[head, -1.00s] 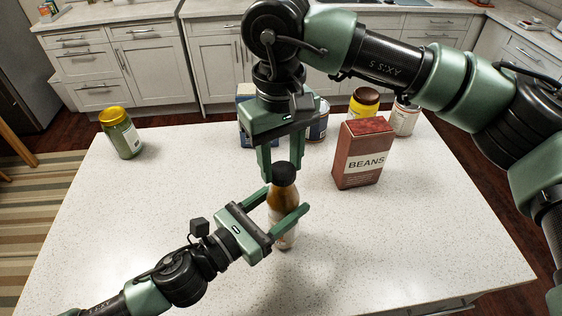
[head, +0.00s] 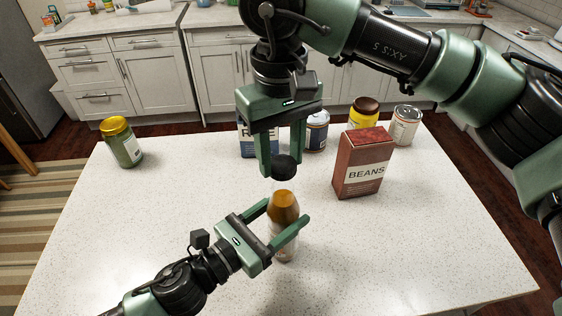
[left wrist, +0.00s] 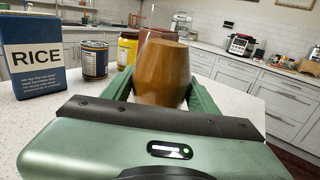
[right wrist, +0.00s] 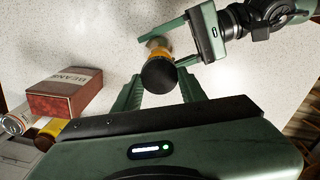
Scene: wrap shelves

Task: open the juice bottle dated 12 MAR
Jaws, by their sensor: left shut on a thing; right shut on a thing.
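The juice bottle (head: 285,209), clear with orange-brown juice, is upright on the counter. My left gripper (head: 285,222) is shut around its body; the bottle also fills the space between the fingers in the left wrist view (left wrist: 163,75). The black cap (head: 284,167) is off the bottle, with a gap above the neck. My right gripper (head: 282,160) is shut on the cap and holds it above the bottle. In the right wrist view the cap (right wrist: 158,75) sits between the fingertips. I cannot read any date on the bottle.
A red beans box (head: 362,165) stands right of the bottle. Behind are a rice box (head: 259,142), a blue can (head: 317,133), a yellow jar with brown lid (head: 362,113) and a white can (head: 404,125). A gold-lidded jar (head: 122,142) is far left. The front counter is clear.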

